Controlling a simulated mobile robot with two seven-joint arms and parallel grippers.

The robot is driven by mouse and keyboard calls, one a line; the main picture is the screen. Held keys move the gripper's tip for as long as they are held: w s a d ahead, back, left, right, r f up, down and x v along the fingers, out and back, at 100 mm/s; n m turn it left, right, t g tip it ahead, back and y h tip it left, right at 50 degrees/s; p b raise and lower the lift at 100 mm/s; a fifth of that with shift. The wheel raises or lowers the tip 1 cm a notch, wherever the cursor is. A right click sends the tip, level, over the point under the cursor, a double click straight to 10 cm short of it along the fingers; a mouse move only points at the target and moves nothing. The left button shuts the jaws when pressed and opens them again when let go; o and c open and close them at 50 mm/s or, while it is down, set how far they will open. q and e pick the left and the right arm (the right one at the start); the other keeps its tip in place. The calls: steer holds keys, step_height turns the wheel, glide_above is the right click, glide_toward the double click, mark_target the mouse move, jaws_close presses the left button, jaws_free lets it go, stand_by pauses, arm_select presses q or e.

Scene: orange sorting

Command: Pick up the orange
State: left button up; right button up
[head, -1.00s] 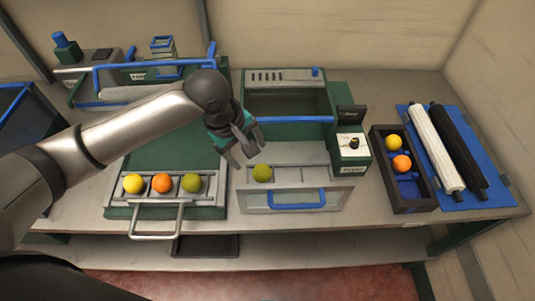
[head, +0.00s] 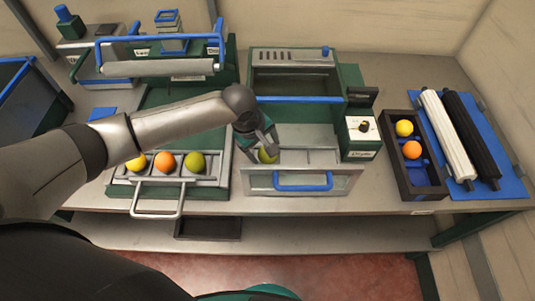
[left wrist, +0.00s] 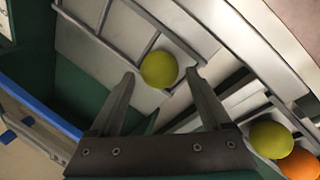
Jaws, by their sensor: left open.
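One orange (head: 165,161) sits in the middle of the left tray, between a yellow fruit (head: 136,162) and a green fruit (head: 195,161). Another orange (head: 411,150) lies in the dark box at the right. My left gripper (head: 262,150) is open and low over the centre tray, at a single green fruit (head: 267,156) that it partly hides. In the left wrist view this green fruit (left wrist: 159,69) shows between and just beyond the open fingertips. The left tray's orange (left wrist: 301,164) shows at that view's lower right corner, beside its green neighbour (left wrist: 271,139). My right gripper is out of view.
The left tray (head: 156,190) and centre tray (head: 325,158) have metal dividers and front handles. A control box (head: 362,140) stands right of the centre tray. The dark box (head: 426,182) also holds a yellow fruit (head: 404,128). Rollers lie on a blue mat (head: 508,185).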

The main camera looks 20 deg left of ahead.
arm_select(q)
steer(key=shift+b+x, duration=0.3)
steer(key=shift+x, duration=1.1)
steer(key=c, duration=1.2)
